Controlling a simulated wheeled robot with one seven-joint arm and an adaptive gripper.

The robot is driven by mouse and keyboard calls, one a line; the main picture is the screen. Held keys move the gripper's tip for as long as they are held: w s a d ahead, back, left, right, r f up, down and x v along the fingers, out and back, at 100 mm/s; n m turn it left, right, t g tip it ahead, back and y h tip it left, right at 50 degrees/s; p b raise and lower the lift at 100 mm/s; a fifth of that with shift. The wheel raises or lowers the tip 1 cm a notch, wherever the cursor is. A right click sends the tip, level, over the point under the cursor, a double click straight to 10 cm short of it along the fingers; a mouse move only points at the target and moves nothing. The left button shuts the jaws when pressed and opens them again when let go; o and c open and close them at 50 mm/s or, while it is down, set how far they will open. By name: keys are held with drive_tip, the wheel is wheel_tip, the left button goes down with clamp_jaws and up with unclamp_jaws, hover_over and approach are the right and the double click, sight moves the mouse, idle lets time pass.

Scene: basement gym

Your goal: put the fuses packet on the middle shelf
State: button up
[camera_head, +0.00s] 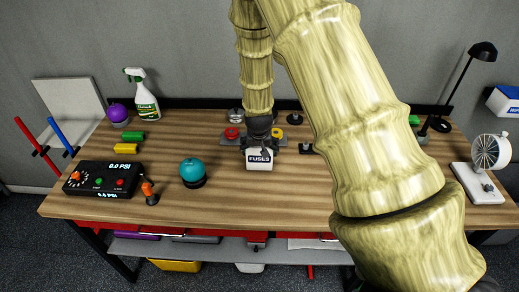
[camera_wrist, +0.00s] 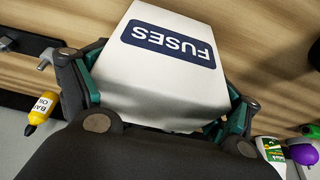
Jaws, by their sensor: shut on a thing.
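The fuses packet (camera_head: 259,160) is a white box with a dark blue "FUSES" label. It is over the middle of the wooden workbench (camera_head: 300,200); I cannot tell whether it touches the top. My gripper (camera_head: 259,140) is shut on it from above. In the wrist view the packet (camera_wrist: 165,80) fills the middle, between the fingers of my gripper (camera_wrist: 165,100). A grey shelf (camera_head: 215,250) runs under the bench, partly hidden by the top and my arm. I cannot tell which shelf is the middle one.
A teal ball (camera_head: 192,171), an orange-topped tool (camera_head: 149,193) and a gauge box (camera_head: 102,179) stand left. A spray bottle (camera_head: 142,95) is behind. A small fan (camera_head: 489,153) and black lamp (camera_head: 481,51) are right. The bench front near the packet is clear.

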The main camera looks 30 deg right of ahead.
drive_tip(key=shift+w+f, duration=0.1)
drive_tip(key=shift+f, duration=0.2)
drive_tip(key=o, duration=1)
drive_tip(key=shift+w, duration=0.1)
drive_tip(key=shift+r, duration=0.1)
drive_tip(key=shift+r, duration=0.2)
